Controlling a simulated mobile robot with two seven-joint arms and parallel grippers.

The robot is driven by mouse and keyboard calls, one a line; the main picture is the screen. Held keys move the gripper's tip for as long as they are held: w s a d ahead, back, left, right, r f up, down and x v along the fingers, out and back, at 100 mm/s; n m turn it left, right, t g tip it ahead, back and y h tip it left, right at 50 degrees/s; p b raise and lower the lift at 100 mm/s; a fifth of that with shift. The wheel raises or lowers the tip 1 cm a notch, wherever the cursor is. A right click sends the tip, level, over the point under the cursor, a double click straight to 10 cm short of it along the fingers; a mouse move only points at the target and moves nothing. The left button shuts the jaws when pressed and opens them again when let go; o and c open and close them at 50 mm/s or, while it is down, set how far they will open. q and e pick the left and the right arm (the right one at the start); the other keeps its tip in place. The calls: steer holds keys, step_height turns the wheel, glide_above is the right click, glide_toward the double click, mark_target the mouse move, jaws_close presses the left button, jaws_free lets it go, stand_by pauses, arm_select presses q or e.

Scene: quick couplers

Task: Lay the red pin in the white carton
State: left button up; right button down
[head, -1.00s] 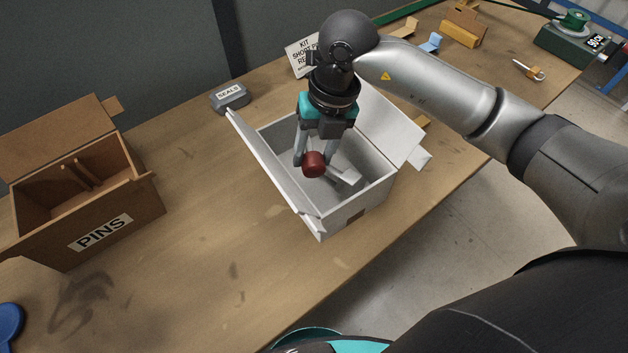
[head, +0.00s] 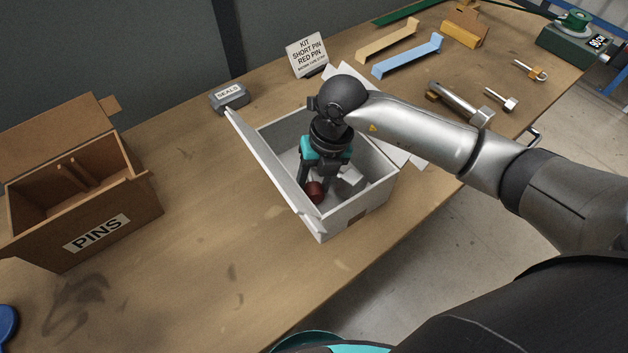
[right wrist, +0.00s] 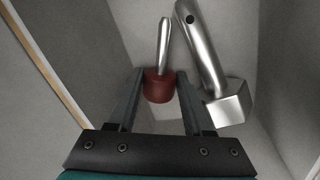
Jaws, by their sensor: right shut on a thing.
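The white carton (head: 362,212) stands open on the bench with its flaps spread. My right gripper (head: 315,184) is down inside the carton, shut on the red pin (head: 315,192). In the right wrist view the pin's red head (right wrist: 159,88) sits between the two fingers (right wrist: 158,90), and its silver shank points away from me. A silver pin with a hexagonal head (right wrist: 229,103) lies on the carton floor just right of the gripper; it shows in the head view too (head: 350,176). Whether the red pin touches the floor I cannot tell. My left gripper is not in view.
A brown box labelled PINS (head: 110,225) stands at the left. A grey SEALS container (head: 230,97) and a kit sign (head: 308,54) are behind the carton. Loose metal pins (head: 460,103) and yellow and blue strips (head: 408,55) lie at the back right.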

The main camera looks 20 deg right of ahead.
steer(key=c, duration=0.6)
jaws_free()
steer(key=shift+f, duration=0.15)
step_height(320, 180, up, 12)
steer(key=d+p, duration=0.1)
steer(key=d, duration=0.1)
steer(key=shift+d, duration=0.2)
steer(key=shift+s, duration=0.1)
